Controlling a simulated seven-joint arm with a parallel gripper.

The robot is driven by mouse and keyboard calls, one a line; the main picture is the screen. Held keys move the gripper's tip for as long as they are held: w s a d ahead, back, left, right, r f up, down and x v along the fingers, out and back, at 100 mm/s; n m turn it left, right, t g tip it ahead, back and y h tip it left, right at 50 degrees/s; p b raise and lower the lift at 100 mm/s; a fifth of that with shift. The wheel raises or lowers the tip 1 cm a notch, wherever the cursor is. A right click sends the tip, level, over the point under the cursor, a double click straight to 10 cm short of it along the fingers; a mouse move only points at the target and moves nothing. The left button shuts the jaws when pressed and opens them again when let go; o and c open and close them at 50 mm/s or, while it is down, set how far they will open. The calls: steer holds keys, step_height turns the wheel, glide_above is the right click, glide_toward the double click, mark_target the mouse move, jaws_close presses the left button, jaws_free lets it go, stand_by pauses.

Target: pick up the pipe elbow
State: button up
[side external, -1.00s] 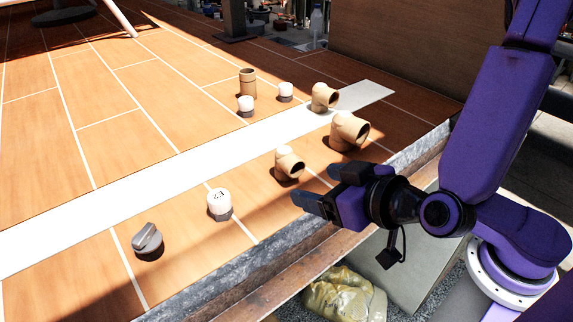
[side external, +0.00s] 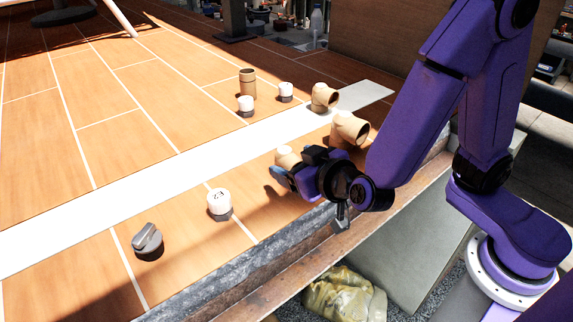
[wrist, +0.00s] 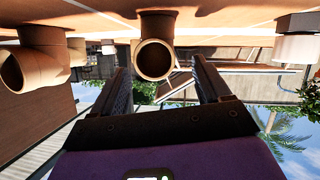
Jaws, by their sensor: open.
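Three tan pipe elbows show in the side view. The nearest pipe elbow (side external: 285,155) is partly hidden behind my gripper (side external: 278,177). In the wrist view this elbow (wrist: 157,24) is centred, its round opening facing the camera, between and ahead of the two fingers of my gripper (wrist: 160,66). The fingers are spread and hold nothing; contact with the elbow cannot be told. Another elbow (side external: 323,96) stands by the white stripe.
A white-topped cap (side external: 219,202) and a grey knobbed fitting (side external: 148,240) stand to the left. Two small white caps (side external: 246,104) (side external: 286,91) and an upright tan pipe piece (side external: 248,83) stand farther back. The stone edge (side external: 240,270) runs below my gripper. The left tiles are clear.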

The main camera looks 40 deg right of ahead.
steer(key=shift+x, duration=2.8)
steer(key=shift+s+f, duration=0.1)
steer(key=c, duration=1.1)
